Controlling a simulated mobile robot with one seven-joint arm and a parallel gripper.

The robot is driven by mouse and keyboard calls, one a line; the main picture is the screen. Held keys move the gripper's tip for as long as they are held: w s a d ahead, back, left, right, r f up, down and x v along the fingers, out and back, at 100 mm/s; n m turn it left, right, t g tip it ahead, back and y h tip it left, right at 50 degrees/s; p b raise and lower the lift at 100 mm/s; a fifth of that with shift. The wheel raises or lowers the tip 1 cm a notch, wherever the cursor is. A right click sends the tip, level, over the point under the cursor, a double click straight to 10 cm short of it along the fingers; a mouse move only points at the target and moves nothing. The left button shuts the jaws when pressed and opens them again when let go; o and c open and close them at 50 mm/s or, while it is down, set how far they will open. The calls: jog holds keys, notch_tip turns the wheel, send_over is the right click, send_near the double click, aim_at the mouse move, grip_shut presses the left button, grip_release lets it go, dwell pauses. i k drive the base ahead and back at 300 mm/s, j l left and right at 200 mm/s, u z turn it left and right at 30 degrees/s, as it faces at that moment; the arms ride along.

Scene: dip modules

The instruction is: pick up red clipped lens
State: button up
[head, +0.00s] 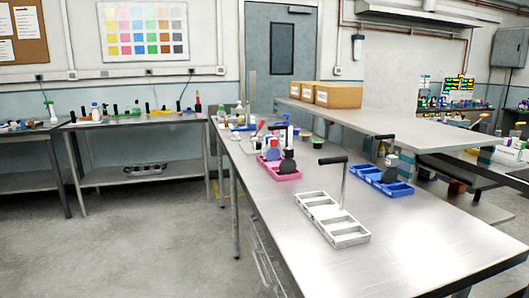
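I cannot pick out a red clipped lens for certain; the far items are too small to tell. A small red upright piece (260,127) shows among the crowded items at the far end of the long metal table (270,222). A pink tray (271,171) with dark round pieces on it stands nearer. A blue tray (397,188) with a dark piece is to its right. A white compartment tray (325,207) with a black-handled post is nearest and looks empty. My gripper is not in view.
A raised shelf (390,128) with cardboard boxes (338,96) overhangs the table's right side. Side benches (135,122) with small items, one of them red-topped (197,103), stand at the left. The table's front and the floor at left (130,245) are clear.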

aim_at(272, 154)
jog(key=i+j, duration=1.25)
jog(key=i+j+z, duration=0.15)
jog(key=i+j, duration=1.05)
